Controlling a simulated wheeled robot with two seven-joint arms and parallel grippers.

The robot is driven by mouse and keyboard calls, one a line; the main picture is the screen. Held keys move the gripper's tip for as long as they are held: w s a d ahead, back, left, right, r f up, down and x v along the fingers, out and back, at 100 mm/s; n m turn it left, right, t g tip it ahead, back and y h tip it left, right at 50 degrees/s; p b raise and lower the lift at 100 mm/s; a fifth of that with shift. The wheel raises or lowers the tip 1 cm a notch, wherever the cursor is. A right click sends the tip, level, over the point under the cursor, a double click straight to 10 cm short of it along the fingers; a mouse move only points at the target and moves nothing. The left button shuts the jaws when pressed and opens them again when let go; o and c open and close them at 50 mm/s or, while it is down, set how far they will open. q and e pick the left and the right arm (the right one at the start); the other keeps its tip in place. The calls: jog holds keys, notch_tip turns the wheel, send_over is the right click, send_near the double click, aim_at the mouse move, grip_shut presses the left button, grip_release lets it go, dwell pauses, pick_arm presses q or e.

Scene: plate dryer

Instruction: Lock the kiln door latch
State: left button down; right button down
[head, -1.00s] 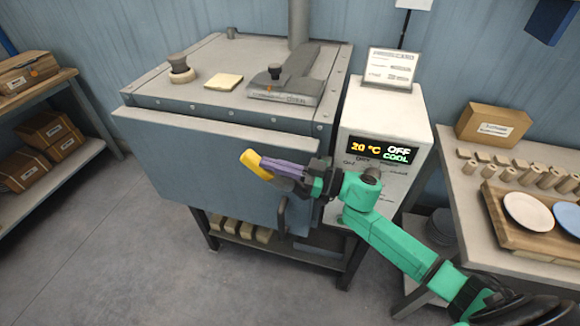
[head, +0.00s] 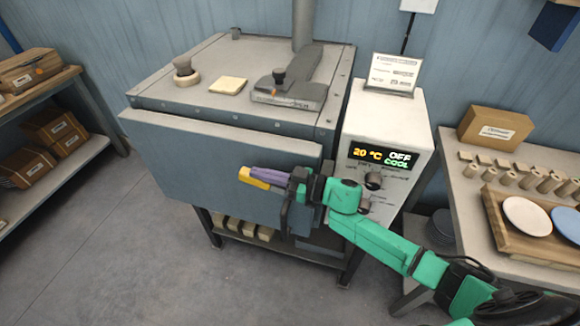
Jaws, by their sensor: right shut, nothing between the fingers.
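The kiln (head: 240,110) is a grey box on a dark stand, and its blue-grey front door (head: 200,165) is at or nearly at the body; I cannot tell whether it is fully closed. My right gripper (head: 248,176), with yellow and purple fingers, is shut and empty in front of the right half of the door. Its fingers point left; contact with the door is unclear. A dark vertical door handle (head: 285,217) shows partly below the gripper. I cannot make out the latch; the gripper and wrist cover part of the door's right side. My left gripper is not in view.
A control box (head: 392,120) reading 20 °C, OFF, COOL stands right of the kiln. A table (head: 462,215) with plates and small clay pieces is at the right. A shelf (head: 62,100) with boxes stands at the left. The floor in front is clear.

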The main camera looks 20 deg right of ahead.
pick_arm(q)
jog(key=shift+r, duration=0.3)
pick_arm(e)
jog(key=shift+f+h, duration=0.15)
jog(key=shift+h, duration=0.15)
dwell(1.3)
